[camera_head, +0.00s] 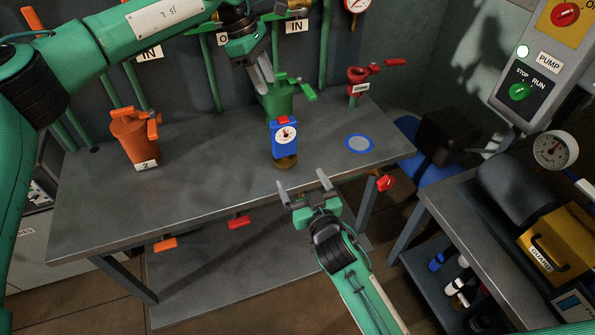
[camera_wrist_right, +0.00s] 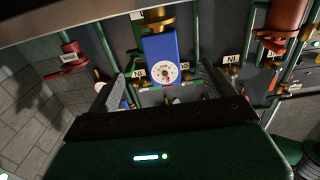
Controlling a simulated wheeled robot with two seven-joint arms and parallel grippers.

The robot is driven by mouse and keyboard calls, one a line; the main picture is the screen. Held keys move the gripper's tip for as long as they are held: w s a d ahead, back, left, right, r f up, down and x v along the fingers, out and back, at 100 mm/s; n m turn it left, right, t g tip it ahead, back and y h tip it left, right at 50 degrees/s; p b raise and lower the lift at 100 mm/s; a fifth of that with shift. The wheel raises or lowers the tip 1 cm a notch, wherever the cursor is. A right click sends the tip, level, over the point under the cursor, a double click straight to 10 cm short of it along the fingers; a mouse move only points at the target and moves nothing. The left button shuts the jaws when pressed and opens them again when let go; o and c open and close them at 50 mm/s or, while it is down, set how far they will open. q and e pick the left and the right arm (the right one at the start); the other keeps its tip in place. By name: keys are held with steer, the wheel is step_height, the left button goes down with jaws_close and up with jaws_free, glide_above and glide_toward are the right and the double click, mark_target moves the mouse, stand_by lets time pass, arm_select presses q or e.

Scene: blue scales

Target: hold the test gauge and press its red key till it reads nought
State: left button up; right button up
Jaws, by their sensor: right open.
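The test gauge (camera_head: 284,145) is a blue block with a white round dial and a red key (camera_head: 283,120) on top. It stands upright on a brass foot on the grey bench. In the right wrist view the gauge (camera_wrist_right: 162,50) appears upside down, between the finger lines. My right gripper (camera_head: 304,184) is open and empty in front of the gauge, apart from it, near the bench's front edge. My left gripper (camera_head: 265,80) points down above and behind the gauge, by a green valve. Its finger gap is not clear. The dial's reading is too small to tell.
The grey bench (camera_head: 200,190) is clear left of the gauge. An orange valve (camera_head: 133,138) stands at the left, a green valve (camera_head: 280,100) just behind the gauge. A blue-rimmed disc (camera_head: 359,144) and a red valve (camera_head: 358,80) are to the right. A pump panel (camera_head: 535,75) hangs far right.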

mark_target(286, 151)
steer(key=x, duration=1.3)
steer(key=shift+w+f, duration=0.1)
steer(key=shift+w, duration=0.15)
steer(key=shift+c, duration=0.3)
